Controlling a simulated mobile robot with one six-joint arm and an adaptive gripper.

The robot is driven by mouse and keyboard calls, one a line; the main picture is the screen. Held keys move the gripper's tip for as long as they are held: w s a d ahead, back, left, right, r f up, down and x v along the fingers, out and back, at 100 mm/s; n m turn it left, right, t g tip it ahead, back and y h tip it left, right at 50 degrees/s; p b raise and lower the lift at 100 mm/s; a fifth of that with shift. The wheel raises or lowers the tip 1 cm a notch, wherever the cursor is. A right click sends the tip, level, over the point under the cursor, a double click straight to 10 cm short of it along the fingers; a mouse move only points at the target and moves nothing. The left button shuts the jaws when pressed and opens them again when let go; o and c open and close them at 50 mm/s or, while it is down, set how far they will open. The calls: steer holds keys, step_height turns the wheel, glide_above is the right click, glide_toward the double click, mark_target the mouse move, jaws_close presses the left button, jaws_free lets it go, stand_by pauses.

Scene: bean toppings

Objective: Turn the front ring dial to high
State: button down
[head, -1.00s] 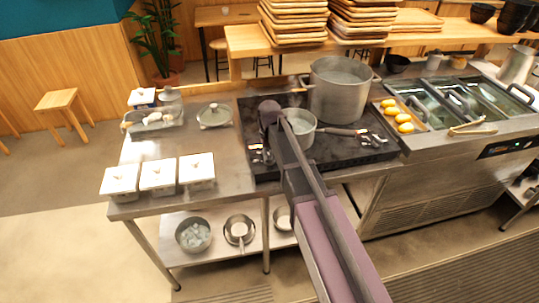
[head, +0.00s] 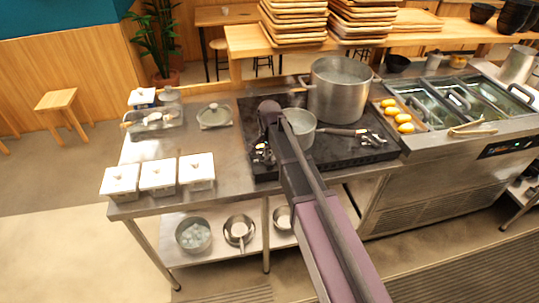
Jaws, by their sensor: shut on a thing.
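The dark two-ring stove (head: 245,120) stands in the middle of the steel counter. My arm reaches over its front left part, and my gripper (head: 262,153) is low at the stove's front left. It is small and partly covered by my arm. It is shut on what appears to be the front ring dial, which is mostly hidden, so its setting cannot be read. A small pot (head: 302,127) with a dark handle sits behind my arm. Several shiny parts (head: 372,138) lie at the stove's front right.
A large steel pot (head: 338,95) stands at the stove's back. Three white lidded containers (head: 158,178) line the counter's front left. A tray with several yellow items (head: 403,122) is to the right. Bare counter (head: 225,150) lies left of the stove.

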steer(key=shift+s+m, duration=0.1)
steer(key=shift+m, duration=1.6)
steer(key=c, duration=0.6)
jaws_free()
